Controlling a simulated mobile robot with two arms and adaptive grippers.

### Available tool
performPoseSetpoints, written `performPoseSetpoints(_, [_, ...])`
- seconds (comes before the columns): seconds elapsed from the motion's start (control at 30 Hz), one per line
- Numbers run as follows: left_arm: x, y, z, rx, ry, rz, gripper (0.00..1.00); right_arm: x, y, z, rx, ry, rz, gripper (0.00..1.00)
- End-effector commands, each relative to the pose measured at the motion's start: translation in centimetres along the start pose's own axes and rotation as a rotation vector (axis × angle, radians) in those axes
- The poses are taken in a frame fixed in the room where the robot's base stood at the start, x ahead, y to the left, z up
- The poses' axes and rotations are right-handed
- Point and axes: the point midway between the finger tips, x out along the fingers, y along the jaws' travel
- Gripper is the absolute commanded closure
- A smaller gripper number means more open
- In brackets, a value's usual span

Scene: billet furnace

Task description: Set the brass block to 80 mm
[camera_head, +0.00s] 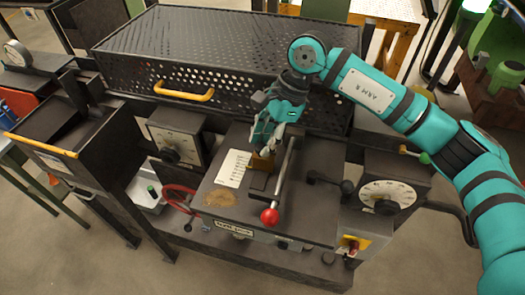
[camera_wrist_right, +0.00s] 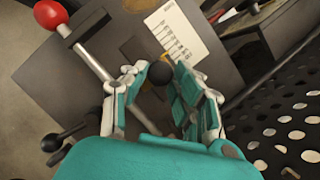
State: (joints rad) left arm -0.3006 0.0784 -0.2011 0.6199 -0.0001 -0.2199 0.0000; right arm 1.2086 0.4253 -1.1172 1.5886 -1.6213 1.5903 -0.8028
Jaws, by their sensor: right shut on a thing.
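The brass block (camera_head: 262,163) sits on the dark top plate of the machine, beside a white scale strip (camera_head: 233,168). My right gripper (camera_head: 265,146) reaches down over it from above. In the right wrist view its fingers (camera_wrist_right: 158,76) are closed around a round black knob (camera_wrist_right: 161,74), with a little brass (camera_wrist_right: 165,57) showing just beyond. Most of the block is hidden by fingers and knob. The scale strip also shows in that view (camera_wrist_right: 177,32), but its marks are too small to read. My left gripper is not in view.
A lever with a red ball (camera_head: 269,216) stands close right of the block. A perforated black cover (camera_head: 225,55) with a yellow handle (camera_head: 184,92) lies behind. Dials flank the plate left (camera_head: 178,146) and right (camera_head: 388,196). A red cable (camera_head: 178,196) hangs at left.

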Motion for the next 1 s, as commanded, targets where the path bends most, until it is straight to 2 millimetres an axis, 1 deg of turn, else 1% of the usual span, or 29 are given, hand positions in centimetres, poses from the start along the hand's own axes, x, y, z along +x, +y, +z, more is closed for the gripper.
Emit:
performPoseSetpoints(0.13, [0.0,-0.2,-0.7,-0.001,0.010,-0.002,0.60,0.1,0.0,0.0,0.001,-0.003,0.002,1.00])
performPoseSetpoints(0.23, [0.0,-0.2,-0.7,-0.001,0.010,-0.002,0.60,0.1,0.0,0.0,0.001,-0.002,0.003,1.00])
performPoseSetpoints(0.27, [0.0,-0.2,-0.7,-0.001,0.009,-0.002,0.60,0.1,0.0,0.0,0.001,-0.002,0.003,0.70])
performPoseSetpoints(0.4, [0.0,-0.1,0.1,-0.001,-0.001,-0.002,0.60,0.1,0.0,0.0,0.001,-0.002,0.003,0.51])
performPoseSetpoints(0.43, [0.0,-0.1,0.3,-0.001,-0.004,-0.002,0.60,0.1,0.0,0.0,0.001,-0.002,0.003,0.49])
performPoseSetpoints(0.57, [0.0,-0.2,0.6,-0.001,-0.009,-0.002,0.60,0.1,0.0,0.0,0.001,-0.002,0.003,0.49])
performPoseSetpoints(0.67, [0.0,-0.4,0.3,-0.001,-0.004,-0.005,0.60,0.0,0.0,0.0,0.001,-0.002,0.002,0.49])
performPoseSetpoints(0.77, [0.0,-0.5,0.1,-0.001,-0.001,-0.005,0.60,-0.5,-0.1,0.0,0.001,-0.002,0.001,0.49])
performPoseSetpoints(0.87, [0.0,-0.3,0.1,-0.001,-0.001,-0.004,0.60,-1.8,-0.1,0.0,0.002,-0.001,-0.002,0.49])
performPoseSetpoints(1.0, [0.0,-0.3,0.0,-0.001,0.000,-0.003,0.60,-4.7,-0.1,-0.1,0.002,-0.002,-0.002,0.49])
